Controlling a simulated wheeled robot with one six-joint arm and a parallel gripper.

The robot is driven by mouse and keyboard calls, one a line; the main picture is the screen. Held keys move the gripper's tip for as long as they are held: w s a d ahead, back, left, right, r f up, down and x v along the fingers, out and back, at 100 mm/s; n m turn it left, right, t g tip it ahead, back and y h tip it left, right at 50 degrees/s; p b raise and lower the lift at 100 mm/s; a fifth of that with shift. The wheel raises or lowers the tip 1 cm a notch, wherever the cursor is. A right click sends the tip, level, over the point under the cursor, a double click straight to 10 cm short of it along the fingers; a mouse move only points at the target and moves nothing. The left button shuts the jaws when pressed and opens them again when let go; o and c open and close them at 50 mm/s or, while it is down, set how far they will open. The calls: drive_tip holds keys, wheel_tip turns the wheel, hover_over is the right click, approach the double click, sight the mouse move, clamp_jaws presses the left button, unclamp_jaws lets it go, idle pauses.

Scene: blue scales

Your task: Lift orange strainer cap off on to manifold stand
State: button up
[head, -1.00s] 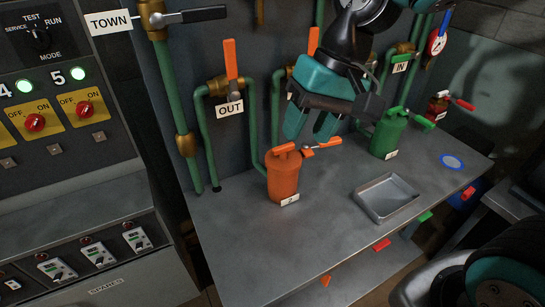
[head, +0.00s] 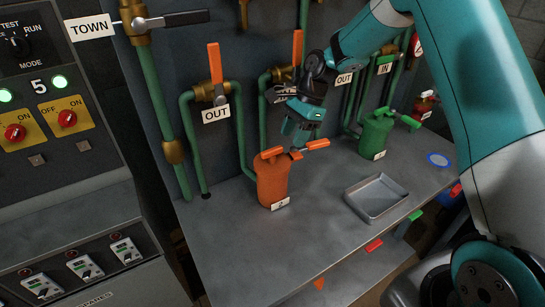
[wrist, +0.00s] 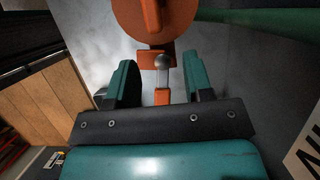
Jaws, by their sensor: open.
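The orange strainer (head: 272,188) stands upright on the grey stand top (head: 240,245), below the pipes. Its orange cap (head: 271,154) is on top, with an orange-ended lever (head: 316,144) reaching out to the right. My gripper (head: 298,134) is behind and just right of the strainer top, open. In the wrist view my gripper (wrist: 160,84) has its two teal fingers on either side of the lever's metal and orange part (wrist: 162,92). The round orange strainer top (wrist: 150,18) is beyond the fingertips. Contact with the lever cannot be told.
A green strainer (head: 375,138) stands at the back right. An empty metal tray (head: 377,197) lies right of the orange strainer. Vertical green pipes with valves and an OUT tag (head: 216,114) rise behind. The front left of the stand top is clear.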

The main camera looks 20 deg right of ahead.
sight(272, 148)
drive_tip(key=shift+s+a, duration=0.2)
drive_tip(key=shift+a, duration=1)
drive_tip(key=a, duration=0.1)
drive_tip(key=a+p, duration=0.1)
drive_tip(key=shift+s+a+r, duration=0.1)
drive_tip(key=shift+s+a, duration=0.2)
drive_tip(key=shift+p+x, duration=0.7)
drive_tip(key=shift+x, duration=0.5)
drive_tip(key=shift+a+f, duration=0.35)
drive_tip(key=shift+f, duration=0.1)
clamp_jaws()
